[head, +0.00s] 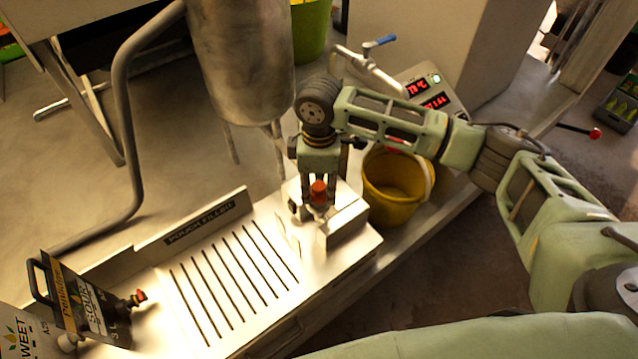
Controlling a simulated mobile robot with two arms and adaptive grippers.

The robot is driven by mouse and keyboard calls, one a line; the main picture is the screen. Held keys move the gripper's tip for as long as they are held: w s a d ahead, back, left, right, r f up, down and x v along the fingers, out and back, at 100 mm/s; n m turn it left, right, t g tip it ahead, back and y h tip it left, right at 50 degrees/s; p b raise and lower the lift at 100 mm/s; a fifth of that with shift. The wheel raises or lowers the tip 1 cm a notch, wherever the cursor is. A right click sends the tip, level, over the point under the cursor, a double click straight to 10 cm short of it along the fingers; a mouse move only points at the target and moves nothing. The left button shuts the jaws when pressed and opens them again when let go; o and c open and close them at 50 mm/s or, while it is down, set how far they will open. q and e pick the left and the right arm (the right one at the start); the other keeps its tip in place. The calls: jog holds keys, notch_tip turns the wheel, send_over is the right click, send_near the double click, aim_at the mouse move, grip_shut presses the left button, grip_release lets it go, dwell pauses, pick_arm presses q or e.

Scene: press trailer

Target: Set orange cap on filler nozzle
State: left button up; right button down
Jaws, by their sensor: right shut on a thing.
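The orange cap (319,188) shows between the fingertips of my right gripper (318,194), in the middle of the head view. The gripper points down and is shut on the cap, above the metal block at the right end of the pouch filler (178,213). The filler nozzle cannot be made out clearly; the gripper and the cap cover that spot. I cannot tell whether the cap touches anything below it. My left gripper is not in view.
A slotted drain tray (213,303) lies left of the gripper. A yellow bucket (393,206) is close on the right. A steel tank (241,60) hangs behind, and a red-digit display (432,92) is behind right.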

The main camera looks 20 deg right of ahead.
aim_at(319, 184)
jog(key=shift+f, duration=0.6)
dwell(0.3)
jog(key=c, duration=1.6)
grip_release()
jog(key=shift+c, duration=0.2)
notch_tip(319, 184, up, 6)
jog(key=p, duration=0.6)
jog(key=shift+r+p, duration=0.85)
jog(key=shift+r, duration=1.7)
